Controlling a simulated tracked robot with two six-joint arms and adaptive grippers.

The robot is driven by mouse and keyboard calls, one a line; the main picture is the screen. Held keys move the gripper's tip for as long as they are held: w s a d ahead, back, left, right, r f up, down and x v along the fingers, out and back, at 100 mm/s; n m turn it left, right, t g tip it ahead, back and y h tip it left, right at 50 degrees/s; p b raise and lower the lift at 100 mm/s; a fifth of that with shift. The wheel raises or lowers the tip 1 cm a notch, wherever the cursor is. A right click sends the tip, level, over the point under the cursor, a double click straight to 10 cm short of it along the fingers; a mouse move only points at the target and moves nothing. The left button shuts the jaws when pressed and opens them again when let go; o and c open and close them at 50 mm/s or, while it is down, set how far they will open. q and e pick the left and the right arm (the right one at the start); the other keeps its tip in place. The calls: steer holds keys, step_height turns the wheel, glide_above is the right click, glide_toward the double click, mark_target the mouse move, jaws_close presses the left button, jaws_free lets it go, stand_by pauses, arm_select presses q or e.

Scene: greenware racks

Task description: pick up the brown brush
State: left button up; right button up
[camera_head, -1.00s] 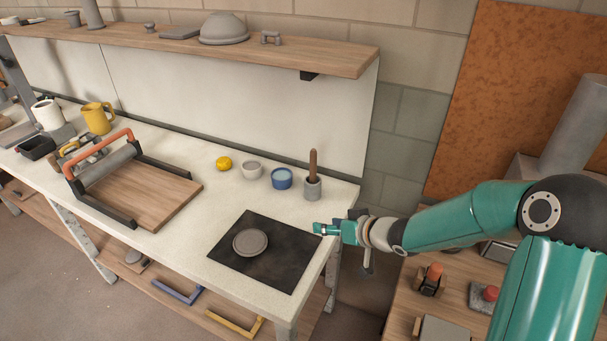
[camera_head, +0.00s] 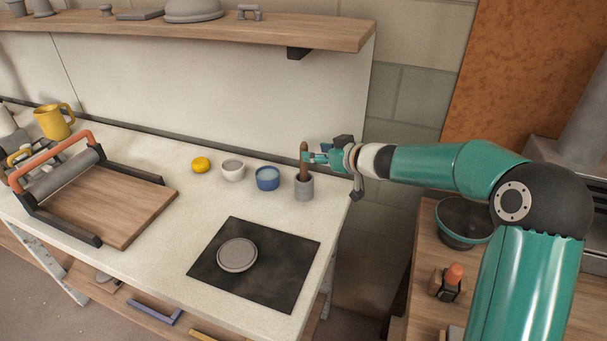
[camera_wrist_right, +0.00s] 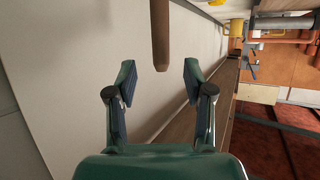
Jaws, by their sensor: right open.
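The brown brush (camera_head: 304,163) stands upright in a grey cup (camera_head: 303,188) near the right end of the white table. Its handle points up, and its lower end is hidden in the cup. My right gripper (camera_head: 312,158) is at the upper part of the handle, coming from the right. In the right wrist view the brush handle (camera_wrist_right: 160,38) is ahead of the open fingertips (camera_wrist_right: 157,75), roughly centred between them, with nothing held. My left gripper is not in view.
A blue cup (camera_head: 268,178), a white bowl (camera_head: 233,170) and a yellow sponge-like ball (camera_head: 201,165) stand left of the grey cup. A black mat (camera_head: 290,260) with a grey disc (camera_head: 237,254) lies in front. A wooden shelf (camera_head: 330,34) hangs above.

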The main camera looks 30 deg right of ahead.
mark_target(304, 147)
steer(key=x, duration=0.6)
steer(key=shift+w+a, duration=0.1)
steer(key=shift+w, duration=0.05)
jaws_close()
